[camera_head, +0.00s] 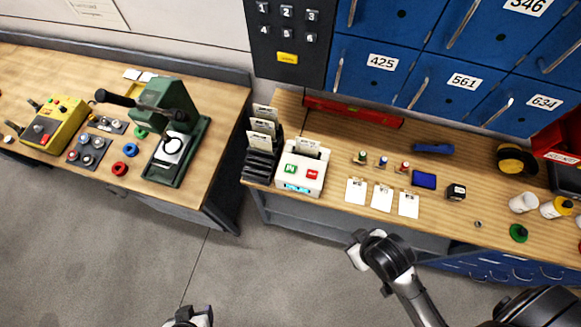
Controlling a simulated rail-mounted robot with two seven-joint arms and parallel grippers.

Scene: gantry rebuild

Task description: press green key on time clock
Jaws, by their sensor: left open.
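The time clock (325,165) is a small white box at the left end of the right bench. Its green key (290,170) is on the left of its sloped face, beside a red key (311,175). A lit cyan display (297,188) is below them. Nothing covers the green key. My left gripper (194,317) shows only partly at the bottom edge, open and well apart from the clock. The end of my right arm (369,257) is in front of the right bench, right of and below the clock. Its jaws cannot be made out clearly.
A black card rack (259,166) stands close left of the clock. White cards (381,197) and small stamps lie to its right. Blue lockers (385,85) rise behind. A green press (178,140) stands on the left bench (215,100). The floor (120,250) in front is clear.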

